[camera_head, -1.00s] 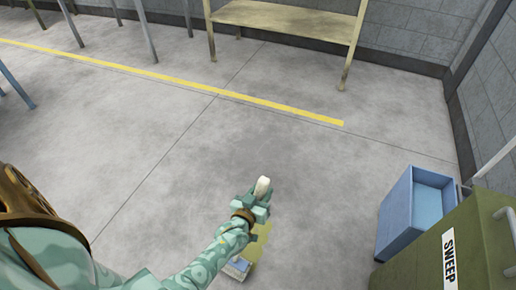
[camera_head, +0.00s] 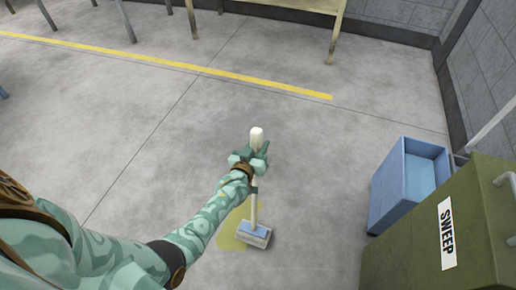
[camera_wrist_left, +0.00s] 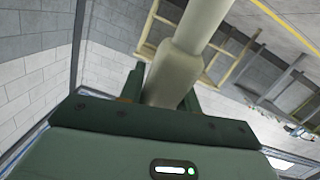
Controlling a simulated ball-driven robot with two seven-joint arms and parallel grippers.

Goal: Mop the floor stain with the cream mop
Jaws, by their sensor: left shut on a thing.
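The cream mop (camera_head: 254,210) stands nearly upright in the head view, with a blue and grey head (camera_head: 254,235) low near the floor. My left gripper (camera_head: 256,160) is shut on its handle near the top. The handle (camera_wrist_left: 184,55) also shows between the fingers in the left wrist view. The yellowish floor stain (camera_head: 231,232) lies on the grey floor, left of and partly behind the mop head. My forearm covers part of the stain. Whether the head touches the floor is hard to tell. My right gripper is not in view.
A blue open bin (camera_head: 385,195) and an olive cabinet (camera_head: 415,255) labelled SWEEP stand at the right. A yellow line (camera_head: 200,70) crosses the floor behind. A wooden table (camera_head: 310,5) stands at the back. Open floor lies around the stain.

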